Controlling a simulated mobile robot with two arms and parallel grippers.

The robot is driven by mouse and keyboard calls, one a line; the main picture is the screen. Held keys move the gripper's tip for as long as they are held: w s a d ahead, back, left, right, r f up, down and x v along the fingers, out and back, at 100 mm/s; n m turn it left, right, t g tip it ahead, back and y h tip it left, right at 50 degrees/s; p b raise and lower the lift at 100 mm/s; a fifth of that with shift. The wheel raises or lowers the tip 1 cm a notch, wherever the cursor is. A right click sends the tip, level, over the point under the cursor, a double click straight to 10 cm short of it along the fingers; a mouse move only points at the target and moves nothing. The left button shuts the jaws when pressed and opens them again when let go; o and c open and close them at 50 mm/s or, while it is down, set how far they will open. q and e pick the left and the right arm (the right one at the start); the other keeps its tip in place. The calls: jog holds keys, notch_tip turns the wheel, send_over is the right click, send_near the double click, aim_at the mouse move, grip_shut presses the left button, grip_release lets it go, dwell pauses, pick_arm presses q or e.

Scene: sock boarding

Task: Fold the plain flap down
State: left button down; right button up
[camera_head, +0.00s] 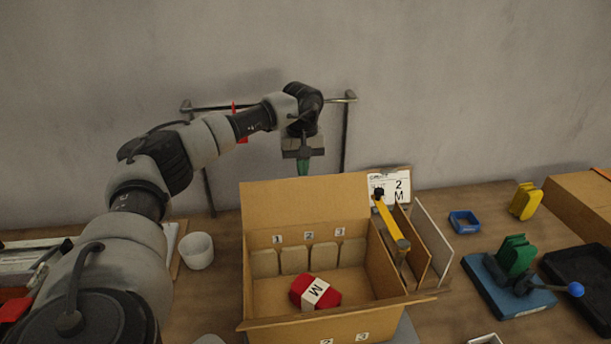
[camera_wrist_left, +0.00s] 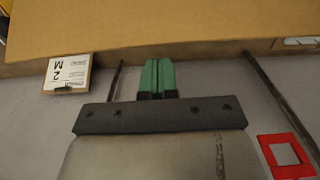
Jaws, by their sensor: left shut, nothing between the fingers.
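An open cardboard box (camera_head: 330,329) stands on the table. Its plain flap (camera_head: 300,203) is at the back and stands up, with no marking on the side I see. My left gripper (camera_head: 303,170) has green fingers, shut and empty, just above and behind that flap's top edge. In the left wrist view the fingers (camera_wrist_left: 158,78) point toward a broad cardboard surface (camera_wrist_left: 170,25); I cannot tell whether they touch it. Inside the box lies a red bundle (camera_head: 315,292) with a white band marked M. Slots labelled 1, 2 and 3 line the back inside. My right gripper is not in view.
A yellow bar tool (camera_head: 390,220) and upright panels (camera_head: 433,238) stand at the box's right. A white cup (camera_head: 197,250) is at its left. A blue-based fixture (camera_head: 508,290) and a blue tray (camera_head: 464,222) are farther right. A metal rail (camera_head: 345,130) stands behind.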

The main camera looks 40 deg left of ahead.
aim_at(310, 194)
pick_arm(q)
jog(key=shift+s+d+r+p, duration=0.1)
jog(key=shift+s+d+p, duration=0.05)
jog(key=shift+s+d, duration=1.4)
jog(key=shift+s+d+p, duration=0.15)
jog(key=shift+s+d, duration=1.1)
jog(key=shift+d, duration=0.8)
jog(key=s+d, duration=0.4)
jog(key=shift+d+r, duration=0.35)
jog(key=shift+r, duration=0.05)
jog(key=shift+f, duration=0.15)
